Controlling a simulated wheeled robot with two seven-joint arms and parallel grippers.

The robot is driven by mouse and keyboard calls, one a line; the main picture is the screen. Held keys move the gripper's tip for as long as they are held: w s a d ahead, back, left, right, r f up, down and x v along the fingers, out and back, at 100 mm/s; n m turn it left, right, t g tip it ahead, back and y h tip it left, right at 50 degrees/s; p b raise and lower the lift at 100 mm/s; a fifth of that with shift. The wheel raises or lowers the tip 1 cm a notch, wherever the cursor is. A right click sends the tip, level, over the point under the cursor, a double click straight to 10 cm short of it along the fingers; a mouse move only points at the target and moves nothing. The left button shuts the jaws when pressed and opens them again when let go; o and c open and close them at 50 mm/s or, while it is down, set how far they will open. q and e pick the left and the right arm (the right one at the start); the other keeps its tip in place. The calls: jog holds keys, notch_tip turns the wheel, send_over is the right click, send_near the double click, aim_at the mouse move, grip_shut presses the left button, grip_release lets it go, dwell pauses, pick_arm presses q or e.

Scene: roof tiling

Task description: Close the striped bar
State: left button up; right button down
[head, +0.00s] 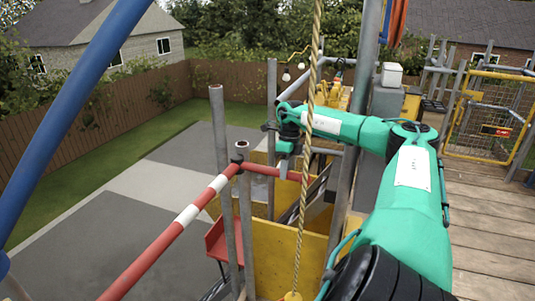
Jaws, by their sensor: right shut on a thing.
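The striped bar (189,214), red and white, runs in the head view from the bottom left up to a dark clamp on a grey post (245,225). A red rail length (262,170) carries on to the right from that post at a different angle. My right arm comes in from the lower right and bends back to the left. My right gripper (284,164) points down at this red length and is shut on it; the fingertips are small and their exact contact is hard to make out. My left gripper is not in view.
A rope (309,120) hangs in front of my right forearm. Grey scaffold posts (219,150) stand close to the bar. Yellow boards (268,240) and a red seat-like piece (222,240) lie below. A yellow mesh gate (490,118) stands at right, beyond wooden decking. A blue pole (70,120) crosses the left.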

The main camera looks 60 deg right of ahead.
jog(key=shift+d, duration=0.3)
jog(key=shift+r, duration=0.1)
jog(key=shift+w, duration=0.1)
jog(key=c, duration=1.1)
grip_release()
jog(key=shift+d, duration=0.1)
